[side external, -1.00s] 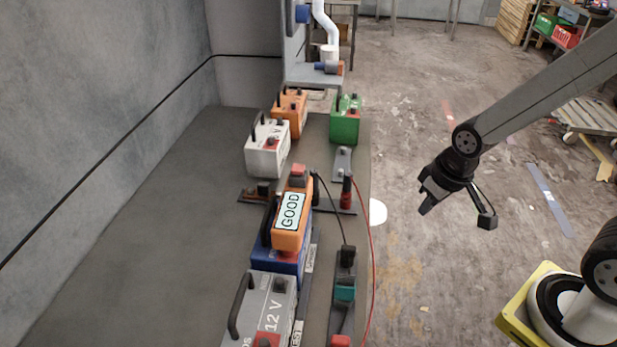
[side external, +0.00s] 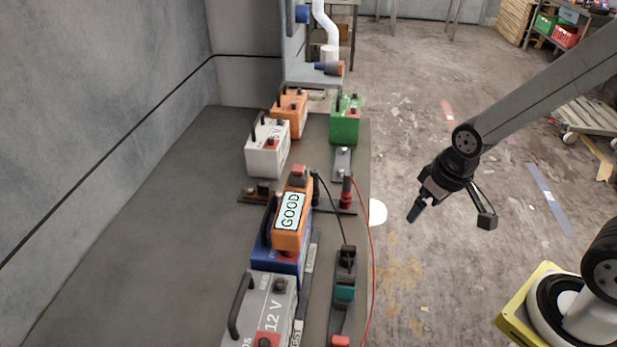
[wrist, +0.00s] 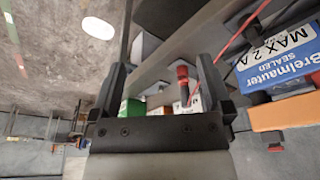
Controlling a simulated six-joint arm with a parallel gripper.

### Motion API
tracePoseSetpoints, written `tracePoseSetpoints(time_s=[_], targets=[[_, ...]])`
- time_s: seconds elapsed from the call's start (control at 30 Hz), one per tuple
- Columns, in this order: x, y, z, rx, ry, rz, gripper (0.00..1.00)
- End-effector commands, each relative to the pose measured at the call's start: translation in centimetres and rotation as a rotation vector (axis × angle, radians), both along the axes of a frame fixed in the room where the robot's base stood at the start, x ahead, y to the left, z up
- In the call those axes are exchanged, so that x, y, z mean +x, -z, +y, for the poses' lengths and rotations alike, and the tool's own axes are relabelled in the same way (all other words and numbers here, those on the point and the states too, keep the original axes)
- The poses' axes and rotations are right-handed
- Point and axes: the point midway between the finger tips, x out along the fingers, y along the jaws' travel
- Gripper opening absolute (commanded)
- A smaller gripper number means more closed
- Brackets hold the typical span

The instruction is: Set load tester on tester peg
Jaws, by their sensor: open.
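The load tester (side external: 292,212) looks like an orange box with a light display reading GOOD. It sits on top of the blue battery (side external: 274,256) in the side view. My gripper (side external: 416,212) is open and empty, in the air to the right of the bench edge, apart from the tester. Its two fingers (wrist: 160,78) show in the wrist view with nothing held between them.
A grey 12 V battery (side external: 275,300) stands in front; white (side external: 266,150), orange (side external: 290,112) and green (side external: 345,122) batteries stand behind. The bench's left side (side external: 170,220) is clear.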

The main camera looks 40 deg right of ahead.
Motion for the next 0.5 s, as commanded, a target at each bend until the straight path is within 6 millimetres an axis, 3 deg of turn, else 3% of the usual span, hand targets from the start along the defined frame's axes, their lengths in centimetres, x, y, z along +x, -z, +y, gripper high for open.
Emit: tracePoseSetpoints(time_s=[0.27,0.5], targets=[[1.3,0.5,0.1,0.004,0.035,-0.061,1.0],[4.4,1.4,0.9,0.054,0.119,-0.221,1.0]])
